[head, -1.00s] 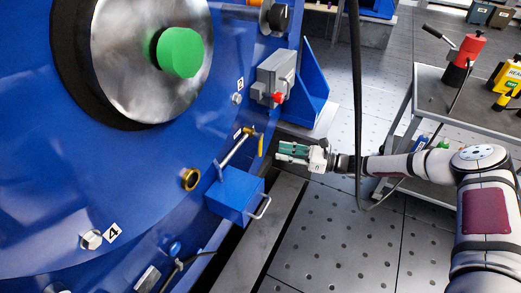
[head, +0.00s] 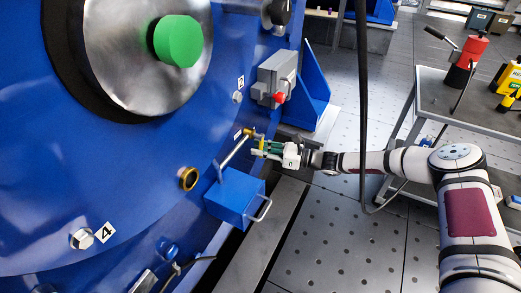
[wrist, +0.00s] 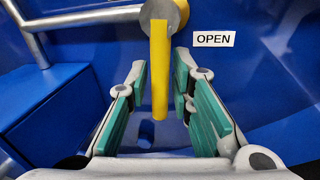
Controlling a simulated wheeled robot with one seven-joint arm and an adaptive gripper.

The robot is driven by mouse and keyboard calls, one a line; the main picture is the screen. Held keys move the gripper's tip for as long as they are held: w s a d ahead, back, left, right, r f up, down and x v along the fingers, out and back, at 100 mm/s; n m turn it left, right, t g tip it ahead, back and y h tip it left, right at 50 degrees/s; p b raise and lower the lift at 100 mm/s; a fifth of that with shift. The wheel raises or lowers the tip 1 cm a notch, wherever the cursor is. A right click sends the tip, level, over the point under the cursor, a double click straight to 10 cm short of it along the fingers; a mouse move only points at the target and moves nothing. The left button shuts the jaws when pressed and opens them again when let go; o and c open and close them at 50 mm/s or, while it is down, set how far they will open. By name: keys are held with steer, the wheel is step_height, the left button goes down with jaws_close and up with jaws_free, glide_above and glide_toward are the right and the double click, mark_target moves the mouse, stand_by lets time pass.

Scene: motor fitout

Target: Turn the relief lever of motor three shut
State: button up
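The relief lever is a flat yellow bar (wrist: 159,70) hanging straight down from a round brass fitting (wrist: 170,14) in the wrist view. A white OPEN label (wrist: 213,39) sits to its right. My gripper (wrist: 160,88) is open, with one green-padded finger on each side of the lever. Gaps show between the pads and the bar, and I cannot see firm contact. In the head view my gripper (head: 260,149) is at the brass valve (head: 251,133) on the blue motor (head: 120,190), and it mostly hides the lever.
A silver pipe (head: 234,151) runs from the valve to a blue box (head: 234,196) with a handle at lower left. A grey switch box (head: 275,77) with a red knob is above. A black cable (head: 363,100) hangs by my arm. A grey cart (head: 470,108) stands right.

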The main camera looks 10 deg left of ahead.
jaws_close()
steer(key=shift+s, duration=0.1)
steer(key=s+r+m+t+p, duration=0.2)
steer(key=m+p, duration=0.2)
steer(key=m, duration=0.5)
steer(key=s+a+r+m+t+y+p, duration=0.1)
steer(key=s+r+m+p, duration=0.1)
steer(key=m, duration=0.7)
steer(key=shift+a+r+m+t+p, duration=0.2)
steer(key=shift+r+m+t+p, duration=0.25)
steer(key=shift+p, duration=0.45)
steer(key=o, duration=0.5)
jaws_free()
steer(key=shift+o, duration=0.2)
